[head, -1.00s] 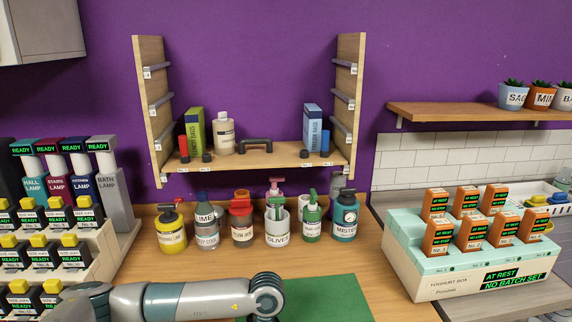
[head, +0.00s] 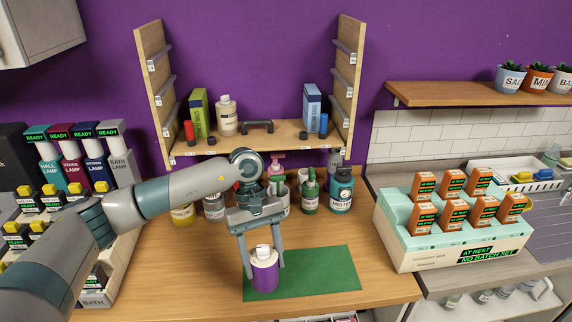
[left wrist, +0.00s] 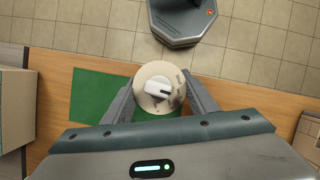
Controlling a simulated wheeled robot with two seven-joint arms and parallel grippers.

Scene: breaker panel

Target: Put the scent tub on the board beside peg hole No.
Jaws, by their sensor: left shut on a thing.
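A purple tub with a cream top and a white knob (head: 264,274) is upright over the green mat (head: 325,270); I cannot tell whether it touches the mat. My left gripper (head: 263,266) points down and is shut on the tub, one finger on each side. In the left wrist view the tub's round cream top (left wrist: 150,78) is between the fingers (left wrist: 160,95). The wooden shelf board (head: 285,142) hangs on the purple wall between two upright side panels, with small labels on its front edge. Their numbers are too small to read. My right gripper is not in view.
The shelf holds a green box (head: 198,112), a cream bottle (head: 227,117), a dark handle (head: 257,127) and a blue box (head: 312,105). Several bottles, including a blue one (head: 341,193), stand below it.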

